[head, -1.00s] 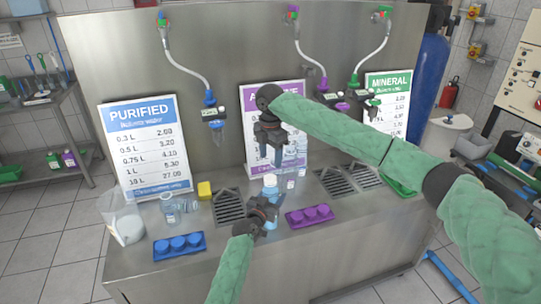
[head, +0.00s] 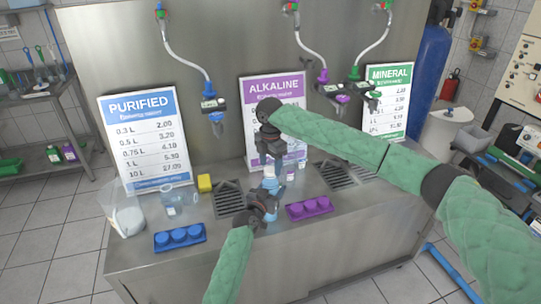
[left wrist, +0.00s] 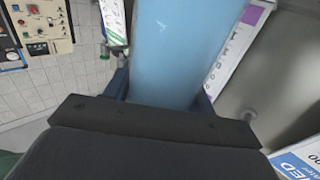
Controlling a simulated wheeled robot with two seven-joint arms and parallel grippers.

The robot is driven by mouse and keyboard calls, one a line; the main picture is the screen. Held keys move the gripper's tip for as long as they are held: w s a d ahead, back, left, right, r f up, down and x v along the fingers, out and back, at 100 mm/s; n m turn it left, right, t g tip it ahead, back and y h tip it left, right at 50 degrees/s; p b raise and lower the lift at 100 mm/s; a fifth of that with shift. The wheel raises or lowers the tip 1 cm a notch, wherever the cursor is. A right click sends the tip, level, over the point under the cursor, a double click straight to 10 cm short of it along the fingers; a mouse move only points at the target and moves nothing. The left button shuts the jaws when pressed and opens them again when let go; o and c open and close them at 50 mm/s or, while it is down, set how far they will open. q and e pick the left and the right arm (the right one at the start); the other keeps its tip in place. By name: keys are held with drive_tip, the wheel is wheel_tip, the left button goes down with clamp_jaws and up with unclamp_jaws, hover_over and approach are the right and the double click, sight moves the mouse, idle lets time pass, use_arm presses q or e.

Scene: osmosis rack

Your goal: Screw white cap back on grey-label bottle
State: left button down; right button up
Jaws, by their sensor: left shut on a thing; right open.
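A light blue, translucent bottle (head: 270,183) stands upright at the front of the steel counter, below the purple ALKALINE sign. My left gripper (head: 266,203) is shut around its body. The bottle also fills the upper middle of the left wrist view (left wrist: 178,50), between the fingers. Its label is hidden or too small to read. My right gripper (head: 272,160) is open and points down just above the bottle's top. The top looks pale, but the fingers partly hide it, so I cannot tell whether a white cap sits on the neck.
A blue tray (head: 180,237) and a purple tray (head: 310,207) with round pieces lie at the counter's front. Small bottles (head: 290,173) stand behind my right gripper. Drain grates (head: 229,198) are set into the counter.

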drive_tip(key=shift+f, duration=0.7)
drive_tip(key=c, duration=1)
